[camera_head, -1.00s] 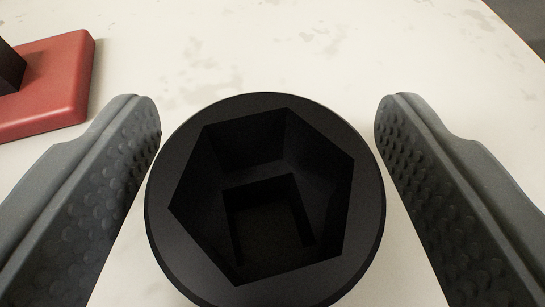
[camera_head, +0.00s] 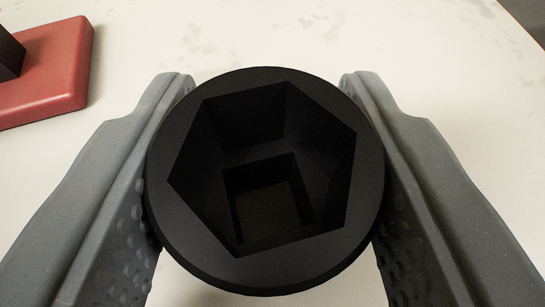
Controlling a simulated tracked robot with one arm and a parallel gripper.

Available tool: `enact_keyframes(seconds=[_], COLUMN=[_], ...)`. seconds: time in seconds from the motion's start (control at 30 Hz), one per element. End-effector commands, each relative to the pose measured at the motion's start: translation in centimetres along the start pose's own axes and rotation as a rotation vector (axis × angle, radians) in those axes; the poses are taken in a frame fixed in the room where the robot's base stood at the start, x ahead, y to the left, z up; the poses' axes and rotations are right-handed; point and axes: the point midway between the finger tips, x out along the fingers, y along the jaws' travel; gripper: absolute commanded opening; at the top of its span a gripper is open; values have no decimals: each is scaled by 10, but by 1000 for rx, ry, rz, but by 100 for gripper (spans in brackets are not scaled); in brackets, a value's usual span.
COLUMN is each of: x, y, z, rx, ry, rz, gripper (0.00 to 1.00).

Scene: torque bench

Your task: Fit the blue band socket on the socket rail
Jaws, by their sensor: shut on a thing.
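A black socket (camera_head: 265,275) fills the middle of the view, its hexagonal opening facing me and a square hole showing at the bottom. No blue band shows on the part that I can see, so its colour band is hidden or absent. My gripper (camera_head: 266,100) is shut on this socket, with one grey dimpled finger pressed against its left side and the other against its right side. The socket rail cannot be made out for certain.
A red block or base (camera_head: 55,75) with a dark upright piece (camera_head: 10,57) on it lies at the upper left. The pale, stained bench top (camera_head: 290,35) is clear behind the socket. A bench edge crosses the upper right corner.

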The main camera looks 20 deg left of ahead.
Motion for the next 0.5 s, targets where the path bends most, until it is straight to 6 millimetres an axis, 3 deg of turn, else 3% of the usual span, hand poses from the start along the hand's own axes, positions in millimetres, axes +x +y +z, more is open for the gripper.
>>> enact_keyframes(seconds=[0.5], x=[-14], y=[0], z=[-34], rx=[1], ry=[3], rz=[0], gripper=[3])
